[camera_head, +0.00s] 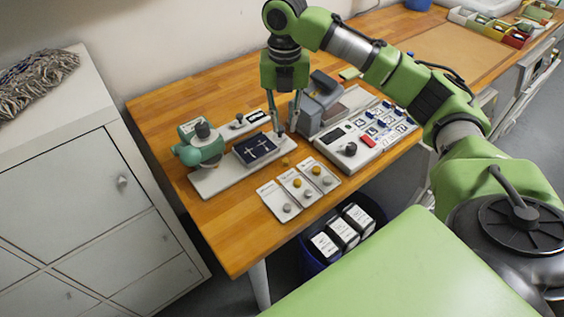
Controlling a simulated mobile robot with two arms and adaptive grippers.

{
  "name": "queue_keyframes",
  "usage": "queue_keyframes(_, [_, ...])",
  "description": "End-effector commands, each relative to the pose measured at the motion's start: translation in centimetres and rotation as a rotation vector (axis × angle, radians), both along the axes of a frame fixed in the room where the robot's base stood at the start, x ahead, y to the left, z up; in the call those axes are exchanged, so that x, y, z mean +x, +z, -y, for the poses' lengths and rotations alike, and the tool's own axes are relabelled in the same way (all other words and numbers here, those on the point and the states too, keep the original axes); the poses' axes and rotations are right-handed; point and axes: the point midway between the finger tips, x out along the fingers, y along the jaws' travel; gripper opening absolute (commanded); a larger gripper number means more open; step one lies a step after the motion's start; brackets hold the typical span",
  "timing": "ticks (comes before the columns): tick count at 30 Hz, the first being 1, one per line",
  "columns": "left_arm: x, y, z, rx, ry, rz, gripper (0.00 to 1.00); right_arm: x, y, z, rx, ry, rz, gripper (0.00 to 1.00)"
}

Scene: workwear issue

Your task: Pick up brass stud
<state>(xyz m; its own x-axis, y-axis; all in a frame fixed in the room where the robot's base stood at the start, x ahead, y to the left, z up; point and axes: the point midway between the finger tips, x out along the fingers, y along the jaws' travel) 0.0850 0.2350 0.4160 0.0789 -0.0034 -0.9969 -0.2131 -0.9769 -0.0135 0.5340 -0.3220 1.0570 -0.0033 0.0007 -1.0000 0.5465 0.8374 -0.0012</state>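Small brass-coloured studs show in the head view: one (285,161) near the base of the green press, and one (316,171) and another (297,184) on white cards. Which one the task means I cannot tell. My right gripper (286,132) points down over the right end of the press base, with its two fingers apart and nothing visible between them. It is above and slightly behind the loose brass stud. My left gripper is not in view.
A green press (200,148) with a dark blue pad (256,148) stands left of the gripper. A grey machine (318,103) and a control panel (368,133) stand close on the right. Silver pieces lie on the white cards (276,198). A blue bin (312,262) is below the table edge.

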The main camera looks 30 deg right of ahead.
Motion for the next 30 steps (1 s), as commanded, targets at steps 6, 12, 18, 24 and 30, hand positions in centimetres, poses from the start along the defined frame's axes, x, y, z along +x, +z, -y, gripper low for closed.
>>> queue_keyframes(6, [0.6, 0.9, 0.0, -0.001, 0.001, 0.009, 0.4, -0.2, -4.2, 0.1, -0.003, -0.001, -0.007, 0.18])
queue_keyframes(12, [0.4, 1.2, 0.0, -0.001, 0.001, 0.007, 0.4, -0.1, -6.9, 0.1, -0.001, -0.001, -0.003, 0.18])
queue_keyframes(18, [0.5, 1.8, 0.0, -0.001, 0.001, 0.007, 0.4, -0.2, -8.3, 0.1, -0.001, 0.0, -0.004, 0.18])
queue_keyframes(24, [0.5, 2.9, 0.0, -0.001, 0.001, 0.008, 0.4, -0.3, -11.4, 0.2, -0.001, 0.0, -0.004, 0.18])
queue_keyframes(30, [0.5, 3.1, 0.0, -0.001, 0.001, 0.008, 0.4, -0.2, -12.6, 0.2, -0.002, 0.001, -0.001, 0.18])
